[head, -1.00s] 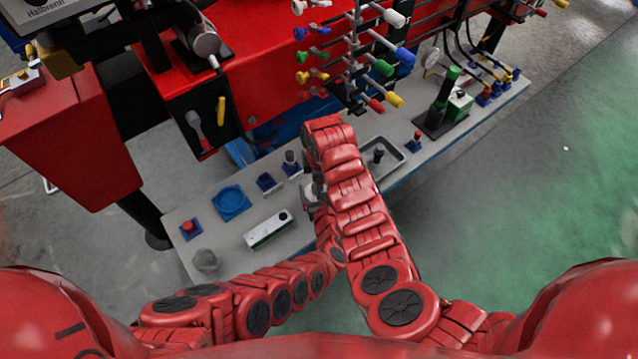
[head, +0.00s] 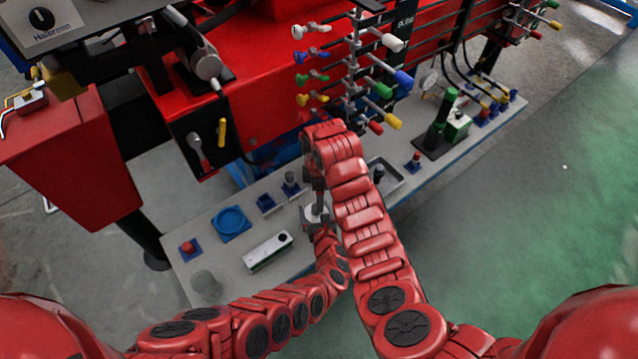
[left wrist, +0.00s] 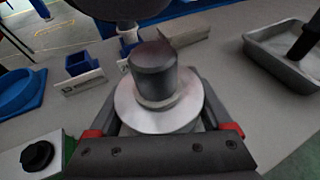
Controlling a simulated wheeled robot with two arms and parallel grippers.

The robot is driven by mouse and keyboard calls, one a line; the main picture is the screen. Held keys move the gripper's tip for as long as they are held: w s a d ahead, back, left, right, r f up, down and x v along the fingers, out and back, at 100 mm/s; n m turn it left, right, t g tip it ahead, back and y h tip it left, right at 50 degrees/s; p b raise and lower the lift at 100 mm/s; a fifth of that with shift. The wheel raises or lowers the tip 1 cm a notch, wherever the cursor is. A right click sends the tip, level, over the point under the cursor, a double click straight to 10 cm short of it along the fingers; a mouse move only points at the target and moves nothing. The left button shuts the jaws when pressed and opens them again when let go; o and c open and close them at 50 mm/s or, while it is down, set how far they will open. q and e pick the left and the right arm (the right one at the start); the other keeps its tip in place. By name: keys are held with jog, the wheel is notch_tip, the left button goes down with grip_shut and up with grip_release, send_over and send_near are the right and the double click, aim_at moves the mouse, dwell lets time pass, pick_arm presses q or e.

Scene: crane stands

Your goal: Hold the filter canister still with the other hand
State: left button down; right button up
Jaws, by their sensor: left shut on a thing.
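The filter canister (left wrist: 160,90) is upright on the grey bench, with a dark rounded cap above a wide pale metal ring. In the head view the canister (head: 316,213) is small and partly hidden by my arms. My left gripper (left wrist: 165,135) is shut on it, with a finger on each side below the ring. In the head view my left gripper (head: 322,232) reaches it from the front. My right gripper (head: 317,186) points down just above the canister; its fingers are too small and shaded to read, and contact with the cap is unclear.
On the bench, a white-and-green box (head: 268,251), a blue round holder (head: 231,223) and a clear cup (head: 206,285) stand left. A grey metal tray (left wrist: 290,55) is to the right. The red crane body with coloured levers (head: 362,75) overhangs behind.

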aim_at(316, 216)
notch_tip(316, 216, up, 11)
dwell(0.6)
pick_arm(q)
grip_release()
jog(key=shift+s, duration=0.1)
jog(key=shift+s+d, duration=0.35)
jog(key=shift+s, duration=0.4)
jog(key=shift+s+a+r, duration=0.1)
jog(key=shift+s+r, duration=0.45)
jog(key=shift+s, duration=0.1)
jog(key=v, duration=0.9)
